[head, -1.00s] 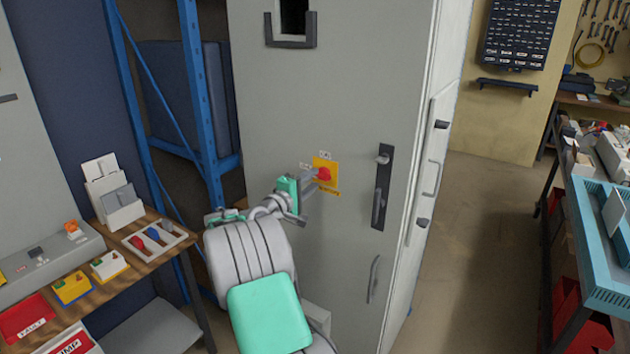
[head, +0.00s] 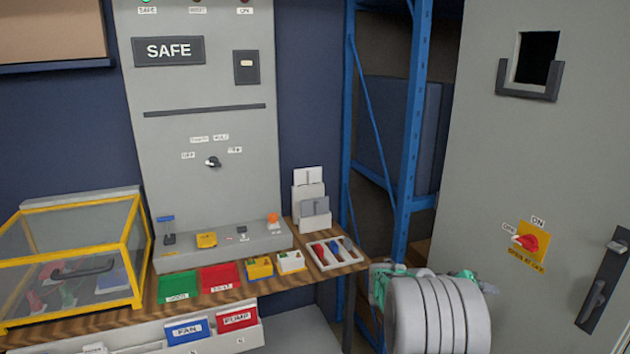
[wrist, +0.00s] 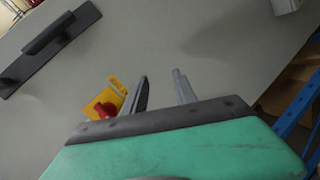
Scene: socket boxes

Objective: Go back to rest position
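My arm shows low in the head view, with grey rounded links and green parts. My gripper's fingers are hidden there. In the wrist view my gripper (wrist: 162,88) has two grey fingers apart with nothing between them. The red rotary switch (head: 530,242) sits on a yellow plate on the grey cabinet, with OFF and ON labels. Its pale tip appears to point toward OFF. In the wrist view the switch (wrist: 105,108) is just left of the fingers, and the fingers look clear of it.
A wooden bench (head: 110,324) carries a yellow-framed clear box (head: 75,260), green and red trays, and a white tool tray (head: 335,254). A grey SAFE panel (head: 205,110) stands behind. A blue rack (head: 410,130) stands between bench and grey cabinet (head: 480,150).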

